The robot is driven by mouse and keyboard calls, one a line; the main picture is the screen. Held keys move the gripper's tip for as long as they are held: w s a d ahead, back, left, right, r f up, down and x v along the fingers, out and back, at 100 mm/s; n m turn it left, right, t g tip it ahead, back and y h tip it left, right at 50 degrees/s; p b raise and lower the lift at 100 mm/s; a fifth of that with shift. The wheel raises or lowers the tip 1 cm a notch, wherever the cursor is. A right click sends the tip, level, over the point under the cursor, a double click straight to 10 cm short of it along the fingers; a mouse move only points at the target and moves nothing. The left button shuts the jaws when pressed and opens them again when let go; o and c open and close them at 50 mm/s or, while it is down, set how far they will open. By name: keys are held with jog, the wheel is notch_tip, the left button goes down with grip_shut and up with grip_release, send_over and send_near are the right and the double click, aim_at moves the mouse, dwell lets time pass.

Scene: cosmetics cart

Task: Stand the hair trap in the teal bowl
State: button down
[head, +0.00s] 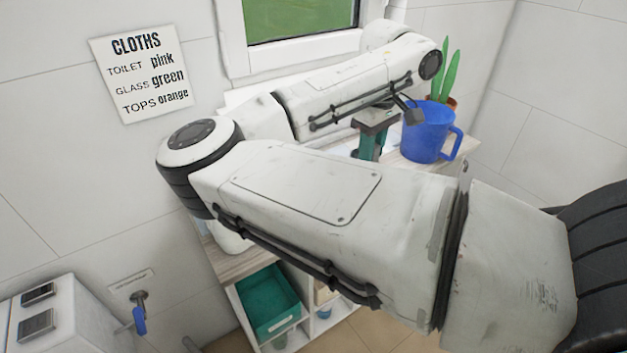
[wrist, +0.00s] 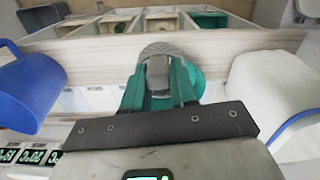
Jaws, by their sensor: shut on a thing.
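My gripper (wrist: 159,88) has teal fingers and is shut on the hair trap (wrist: 158,49), a grey domed piece with a mesh-like rim, seen between the fingertips in the wrist view. A rounded teal shape, which looks like the teal bowl (wrist: 196,80), shows just behind the right finger, mostly hidden by it. I cannot tell whether the hair trap is over the bowl or touching it. In the head view my gripper (head: 371,140) points down over the counter beside the blue jug; my arm hides the hair trap and bowl there.
The blue jug (head: 428,132) stands close to the right of my gripper, with a potted plant (head: 450,78) behind it. It also shows at the left in the wrist view (wrist: 30,90). A white rounded object (wrist: 275,85) is at the right there. A teal bin (head: 268,300) sits on the shelf below.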

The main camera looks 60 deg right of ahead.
jog(key=shift+w+d+f+p, duration=0.6)
jog(key=shift+w+d+f, duration=0.15)
jog(key=shift+w+f, duration=1.3)
jog(key=shift+w+d+f+p, duration=0.7)
jog(key=shift+w+f, duration=1.2)
jog(key=shift+f, duration=0.2)
jog(key=shift+w+d+f+p, duration=0.55)
jog(key=shift+w+d+f, duration=0.2)
jog(key=shift+w+f, duration=1.3)
jog(key=shift+f, duration=0.2)
jog(key=c, duration=0.9)
grip_release()
jog(key=shift+r, duration=0.15)
notch_tip(320, 180, up, 12)
jog(key=shift+s+r+b, duration=0.1)
jog(key=shift+b, duration=0.85)
